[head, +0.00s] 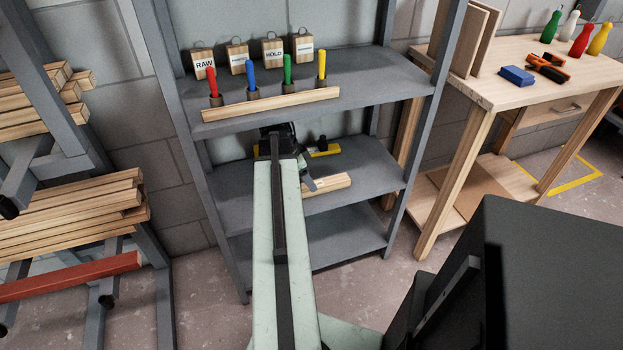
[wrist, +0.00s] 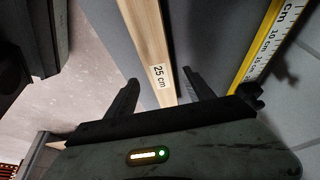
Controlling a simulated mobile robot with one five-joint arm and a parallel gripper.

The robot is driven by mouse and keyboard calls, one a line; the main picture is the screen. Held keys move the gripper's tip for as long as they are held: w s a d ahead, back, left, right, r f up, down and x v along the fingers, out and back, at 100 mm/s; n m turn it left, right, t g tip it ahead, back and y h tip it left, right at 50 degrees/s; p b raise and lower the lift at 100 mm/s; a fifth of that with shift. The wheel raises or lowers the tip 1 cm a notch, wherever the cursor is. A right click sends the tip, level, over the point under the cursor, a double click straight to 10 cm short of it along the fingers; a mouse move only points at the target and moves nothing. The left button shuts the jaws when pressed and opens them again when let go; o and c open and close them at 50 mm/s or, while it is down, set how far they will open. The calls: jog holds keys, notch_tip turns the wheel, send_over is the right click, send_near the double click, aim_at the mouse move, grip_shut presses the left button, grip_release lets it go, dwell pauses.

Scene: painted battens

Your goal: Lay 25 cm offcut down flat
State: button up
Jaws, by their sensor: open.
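The 25 cm offcut (head: 330,184) is a pale wooden batten lying along the front part of the middle shelf (head: 372,178). Its left end is hidden behind my arm in the head view. In the wrist view the offcut (wrist: 148,30) runs down from the top edge, with its white "25 cm" label facing up. My gripper (wrist: 160,87) is open, one finger on each side of the offcut near the label, with a gap showing on the right. In the head view my gripper (head: 308,184) is small and partly hidden by my arm.
A yellow ruler (wrist: 264,45) lies on the shelf behind the offcut. The upper shelf (head: 380,90) holds coloured markers, tags and a long batten (head: 270,103). Grey shelf posts stand at both sides. A rack of battens (head: 70,215) is left, a workbench (head: 510,90) right.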

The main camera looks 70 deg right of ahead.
jog(key=w+a, duration=0.2)
jog(key=w, duration=0.1)
jog(key=w+a, duration=0.3)
jog(key=w+a+b, duration=0.1)
jog(key=w+a, duration=0.1)
jog(key=w, duration=0.1)
jog(key=shift+w+a+r, duration=0.3)
jog(key=shift+a+r, duration=0.1)
